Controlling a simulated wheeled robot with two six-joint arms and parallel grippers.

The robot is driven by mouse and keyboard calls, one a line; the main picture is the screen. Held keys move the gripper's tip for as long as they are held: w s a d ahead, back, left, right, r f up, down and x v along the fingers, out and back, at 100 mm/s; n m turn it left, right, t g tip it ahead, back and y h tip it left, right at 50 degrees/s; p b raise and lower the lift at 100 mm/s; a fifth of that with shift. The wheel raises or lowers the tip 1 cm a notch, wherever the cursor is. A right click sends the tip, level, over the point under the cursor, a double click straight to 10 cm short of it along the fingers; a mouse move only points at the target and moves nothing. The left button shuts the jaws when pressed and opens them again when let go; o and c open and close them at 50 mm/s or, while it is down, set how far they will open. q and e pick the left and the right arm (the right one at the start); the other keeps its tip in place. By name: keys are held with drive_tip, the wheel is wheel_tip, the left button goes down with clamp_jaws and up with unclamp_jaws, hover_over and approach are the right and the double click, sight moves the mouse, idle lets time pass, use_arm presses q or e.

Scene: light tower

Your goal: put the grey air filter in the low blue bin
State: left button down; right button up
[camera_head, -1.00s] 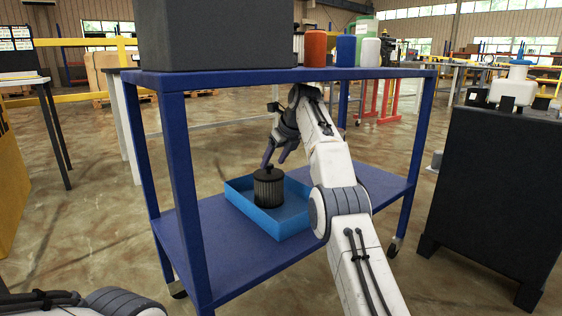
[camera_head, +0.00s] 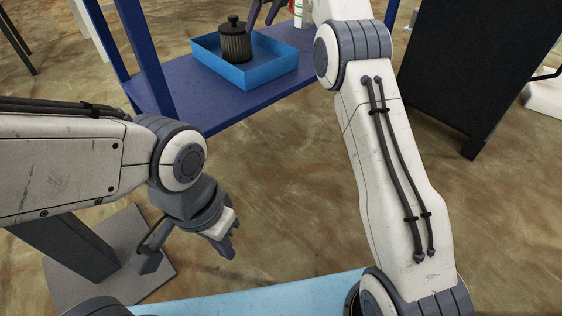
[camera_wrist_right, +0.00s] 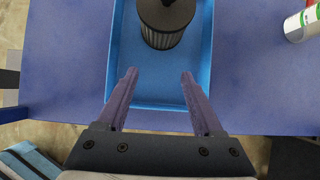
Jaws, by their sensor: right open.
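The grey air filter (camera_head: 235,42), a dark ribbed cylinder with a black knob on top, stands upright inside the low blue bin (camera_head: 262,73). In the right wrist view, the filter (camera_wrist_right: 166,22) is inside the bin (camera_wrist_right: 203,60), beyond my fingertips and apart from them. My right gripper (camera_wrist_right: 158,76) is open and empty, over the near part of the bin. In the head view, only its fingers (camera_head: 265,12) show at the top edge, to the right of the filter. My left gripper (camera_head: 226,246) hangs low over the floor, away from the bin; its jaw opening is unclear.
The bin rests on the lower shelf (camera_head: 190,95) of a blue table with upright legs. A white can (camera_wrist_right: 301,25) stands on the shelf right of the bin. Brown floor lies between.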

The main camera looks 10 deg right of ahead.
drive_tip(key=s+a+f+n+g, duration=0.2)
drive_tip(key=s+a+n, duration=0.4)
drive_tip(key=s+n, duration=0.35)
drive_tip(key=s+a+f+n+g, duration=0.1)
drive_tip(key=s+a+n, duration=0.4)
drive_tip(key=s+n, duration=0.45)
drive_tip(key=s+d+f+n+g, duration=0.1)
drive_tip(key=s+f+n, duration=0.3)
drive_tip(key=s, duration=0.6)
drive_tip(key=s+d+f+n+h, duration=0.1)
drive_tip(key=s+d+f+n, duration=0.3)
drive_tip(key=s+n, duration=0.3)
drive_tip(key=s+d+f+n+g+h, duration=0.1)
drive_tip(key=s+f+n, duration=0.4)
drive_tip(key=s, duration=0.9)
drive_tip(key=shift+s+d+f+n+g, duration=0.3)
drive_tip(key=shift+s+d+f+n, duration=0.05)
drive_tip(key=shift+d+n, duration=0.5)
wheel_tip(320, 180, up, 67)
drive_tip(key=p, duration=6.7)
drive_tip(key=shift+r, duration=0.15)
